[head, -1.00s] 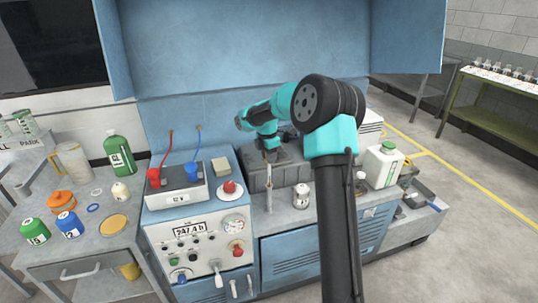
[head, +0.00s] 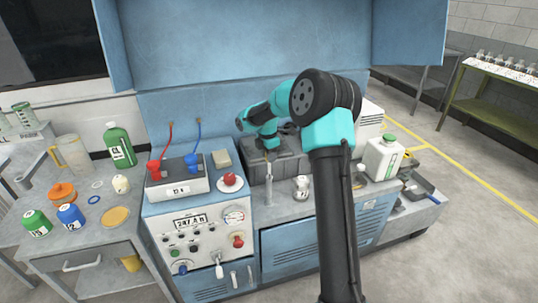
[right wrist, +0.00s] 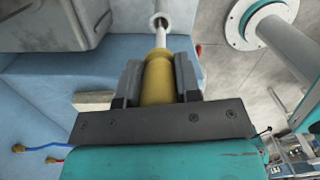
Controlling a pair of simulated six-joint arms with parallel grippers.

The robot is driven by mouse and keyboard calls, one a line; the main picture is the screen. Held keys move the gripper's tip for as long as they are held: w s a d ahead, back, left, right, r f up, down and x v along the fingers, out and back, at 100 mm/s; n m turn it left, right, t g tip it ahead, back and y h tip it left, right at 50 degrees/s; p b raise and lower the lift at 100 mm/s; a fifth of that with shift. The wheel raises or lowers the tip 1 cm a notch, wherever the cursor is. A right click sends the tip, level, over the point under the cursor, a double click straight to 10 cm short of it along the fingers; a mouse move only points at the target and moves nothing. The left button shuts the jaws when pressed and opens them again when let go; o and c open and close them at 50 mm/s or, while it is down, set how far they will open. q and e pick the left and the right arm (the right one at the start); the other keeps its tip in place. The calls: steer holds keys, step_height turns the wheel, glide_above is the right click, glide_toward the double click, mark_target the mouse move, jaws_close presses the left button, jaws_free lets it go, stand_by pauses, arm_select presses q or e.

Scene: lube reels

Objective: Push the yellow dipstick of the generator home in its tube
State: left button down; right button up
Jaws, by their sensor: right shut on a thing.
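The yellow dipstick (right wrist: 158,82) shows in the right wrist view as a yellow handle with a pale rod (right wrist: 161,40) running up to a round, pale tube mouth (right wrist: 159,19). A length of rod shows between the handle and the mouth, so the handle stands apart from it. My right gripper (right wrist: 158,68) is shut on the handle, one finger on each side. In the head view the tube (head: 268,188) stands upright on the generator, just below my right gripper (head: 268,158). The handle is too small to make out there. My left gripper is out of view.
The control panel (head: 198,230) and a battery-like box with red and blue leads (head: 178,188) stand left of the tube. A small pale fitting (head: 301,187) and a white jug (head: 383,158) are to the right. A side table (head: 90,240) holds several bottles.

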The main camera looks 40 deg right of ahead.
steer(key=shift+f, duration=2.6)
steer(key=shift+f, duration=1.85)
steer(key=o, duration=1)
steer(key=shift+r, duration=0.1)
steer(key=r, duration=1.1)
steer(key=a+r, duration=0.1)
steer(key=r, duration=0.5)
steer(key=shift+w+r, duration=0.1)
steer(key=shift+r, duration=0.05)
